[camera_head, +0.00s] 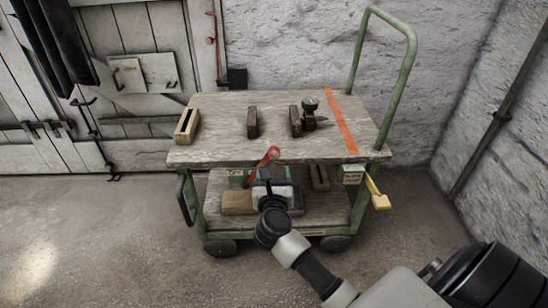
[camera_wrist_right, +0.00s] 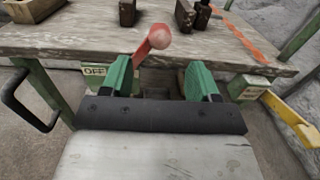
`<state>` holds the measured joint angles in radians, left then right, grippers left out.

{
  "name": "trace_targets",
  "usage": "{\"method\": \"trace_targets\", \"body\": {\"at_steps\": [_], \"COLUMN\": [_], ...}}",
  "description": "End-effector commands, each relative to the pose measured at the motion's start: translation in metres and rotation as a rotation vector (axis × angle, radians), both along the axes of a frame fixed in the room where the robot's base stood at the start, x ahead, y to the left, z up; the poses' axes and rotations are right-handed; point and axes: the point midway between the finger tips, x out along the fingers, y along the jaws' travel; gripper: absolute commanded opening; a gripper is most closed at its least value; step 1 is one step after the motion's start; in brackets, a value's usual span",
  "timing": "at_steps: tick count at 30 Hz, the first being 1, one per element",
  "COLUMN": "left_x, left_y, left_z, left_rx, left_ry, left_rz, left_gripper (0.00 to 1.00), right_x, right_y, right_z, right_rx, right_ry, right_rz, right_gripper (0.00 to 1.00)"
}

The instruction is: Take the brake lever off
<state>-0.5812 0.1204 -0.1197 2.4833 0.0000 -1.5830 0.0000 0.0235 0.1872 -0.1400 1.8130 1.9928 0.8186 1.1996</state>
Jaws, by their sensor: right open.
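A red lever with a round ball knob (camera_head: 270,155) stands at the front of the green-framed cart, just below the tabletop edge. In the right wrist view the lever (camera_wrist_right: 145,50) leans up and to the right, between and beyond my fingertips. My right gripper (camera_head: 272,188) is in front of it; in the wrist view its green-padded fingers (camera_wrist_right: 160,78) are spread, with no grip on the lever. A label reading OFF (camera_wrist_right: 95,70) is left of the lever. The lever's base is hidden behind my gripper. My left gripper is out of view.
The cart's wooden top (camera_head: 220,148) overhangs close above my gripper. On it are a wooden box (camera_head: 187,125), dark blocks (camera_head: 252,122) and an orange strip (camera_head: 341,122). A yellow handle (camera_head: 378,196) sticks out at the right, near another label (camera_head: 352,175). Open floor lies in front.

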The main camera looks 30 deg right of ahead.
Motion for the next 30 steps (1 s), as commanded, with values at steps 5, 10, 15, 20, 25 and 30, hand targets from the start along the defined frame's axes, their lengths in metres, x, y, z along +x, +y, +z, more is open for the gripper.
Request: {"method": "trace_targets", "body": {"at_steps": [5, 10, 15, 20, 25, 30], "left_x": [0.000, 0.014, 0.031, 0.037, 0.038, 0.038], "left_y": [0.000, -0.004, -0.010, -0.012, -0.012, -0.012], "left_z": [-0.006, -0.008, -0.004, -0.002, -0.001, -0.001], "left_rx": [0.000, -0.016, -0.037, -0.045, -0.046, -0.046], "left_ry": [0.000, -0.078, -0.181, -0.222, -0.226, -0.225], "left_rz": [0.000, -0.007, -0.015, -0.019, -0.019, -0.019], "left_gripper": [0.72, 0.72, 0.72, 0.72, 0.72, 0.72], "right_x": [0.029, 0.054, 0.071, 0.076, 0.077, 0.076], "right_y": [-0.020, -0.038, -0.049, -0.053, -0.053, -0.053], "right_z": [0.000, 0.000, 0.000, 0.000, 0.000, 0.000], "right_rx": [-0.008, -0.008, -0.007, -0.007, -0.006, -0.006], "right_ry": [-0.001, 0.002, 0.002, 0.002, 0.003, 0.003], "right_rz": [-0.001, -0.001, 0.000, 0.001, 0.001, 0.001], "right_gripper": [0.61, 0.61, 0.61, 0.61, 0.61, 0.45]}}
